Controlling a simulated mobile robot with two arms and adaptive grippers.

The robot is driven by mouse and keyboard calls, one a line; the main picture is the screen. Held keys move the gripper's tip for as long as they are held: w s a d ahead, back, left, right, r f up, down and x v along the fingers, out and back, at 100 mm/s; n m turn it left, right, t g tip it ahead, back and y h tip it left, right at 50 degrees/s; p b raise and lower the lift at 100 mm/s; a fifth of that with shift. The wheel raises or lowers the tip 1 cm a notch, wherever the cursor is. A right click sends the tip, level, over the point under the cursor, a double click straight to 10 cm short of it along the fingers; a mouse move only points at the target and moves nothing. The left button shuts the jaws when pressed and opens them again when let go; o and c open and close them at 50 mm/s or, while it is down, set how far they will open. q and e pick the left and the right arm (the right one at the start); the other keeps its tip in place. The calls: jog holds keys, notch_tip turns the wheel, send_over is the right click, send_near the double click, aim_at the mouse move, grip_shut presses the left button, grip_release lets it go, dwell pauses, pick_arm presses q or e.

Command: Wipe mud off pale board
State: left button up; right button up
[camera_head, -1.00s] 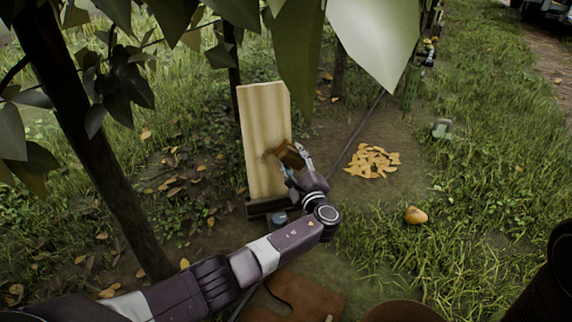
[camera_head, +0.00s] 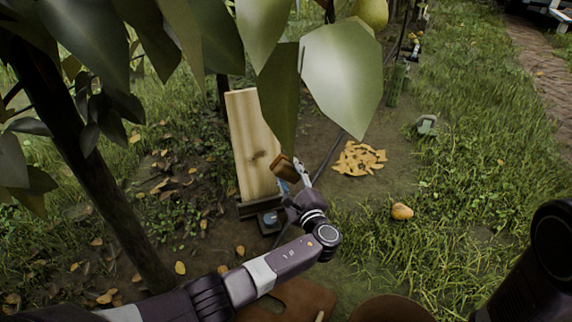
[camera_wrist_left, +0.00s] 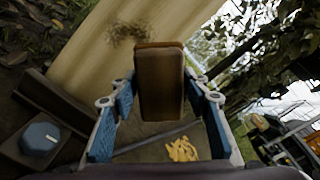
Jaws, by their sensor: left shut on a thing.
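The pale board (camera_head: 247,120) stands upright, leaning slightly, in a dark holder at its foot. A brown mud smudge (camera_head: 259,155) shows on its face, and it also appears in the left wrist view (camera_wrist_left: 128,30). My left gripper (camera_head: 296,176) is shut on a brown block (camera_head: 283,167), which looks like a sponge or brush. The block sits at the board's lower right edge, right of and below the smudge. In the left wrist view the block (camera_wrist_left: 161,85) stands between the fingers; I cannot tell whether it touches the board. My right gripper is out of view.
A dark holder (camera_head: 258,206) supports the board. Leaves (camera_head: 340,75) hang in front of the head camera. A tree trunk (camera_head: 105,205) stands at left. A pile of yellow-orange pieces (camera_head: 359,158) and a pear-like fruit (camera_head: 402,211) lie on the ground to the right.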

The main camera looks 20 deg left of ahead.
pick_arm(q)
jog(key=shift+s, duration=0.1)
jog(key=shift+p+v, duration=0.55)
jog(key=shift+v, duration=0.3)
jog(key=shift+s+d, duration=0.45)
jog(key=shift+s, duration=0.05)
